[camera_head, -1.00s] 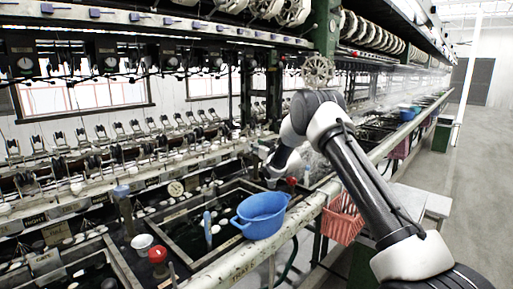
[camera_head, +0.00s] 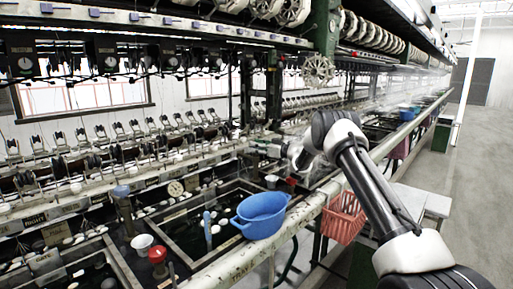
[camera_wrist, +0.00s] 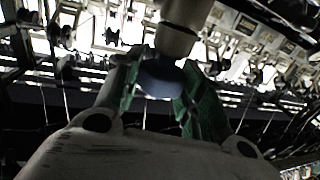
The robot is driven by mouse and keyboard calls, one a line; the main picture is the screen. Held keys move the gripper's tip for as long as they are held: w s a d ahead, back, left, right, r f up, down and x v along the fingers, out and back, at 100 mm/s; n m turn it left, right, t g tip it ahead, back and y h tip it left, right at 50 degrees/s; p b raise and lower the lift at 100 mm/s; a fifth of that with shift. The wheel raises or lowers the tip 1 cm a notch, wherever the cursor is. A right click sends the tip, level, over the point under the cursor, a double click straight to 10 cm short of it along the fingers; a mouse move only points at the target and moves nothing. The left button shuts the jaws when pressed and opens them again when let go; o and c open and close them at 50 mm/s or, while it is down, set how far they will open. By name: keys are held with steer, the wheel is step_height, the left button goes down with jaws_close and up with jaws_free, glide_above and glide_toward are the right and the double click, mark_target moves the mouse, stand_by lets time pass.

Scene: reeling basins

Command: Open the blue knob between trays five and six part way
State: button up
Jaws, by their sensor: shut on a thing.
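In the wrist view, a dark blue knob (camera_wrist: 161,80) on a pale post (camera_wrist: 180,30) sits between the green fingers of my gripper (camera_wrist: 158,92). The fingers are shut on the knob from both sides. In the head view, my gripper is mostly hidden behind my own wrist, beyond the blue tub, so the held knob cannot be made out there. Another blue knob (camera_head: 121,190) stands on a post at the left, well away from my gripper.
A blue tub (camera_head: 262,216) sits on the front rail near dark water trays. Red knobs (camera_head: 157,254) (camera_head: 291,181) and a white cup (camera_head: 142,242) stand nearby. A pink basket (camera_head: 343,217) hangs outside the rail.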

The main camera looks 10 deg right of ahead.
steer(key=shift+n+g+y, duration=1.1)
steer(key=shift+n+g, duration=0.1)
steer(key=shift+g, duration=0.3)
steer(key=o, duration=1)
steer(key=v, duration=0.7)
steer(key=shift+d, duration=0.3)
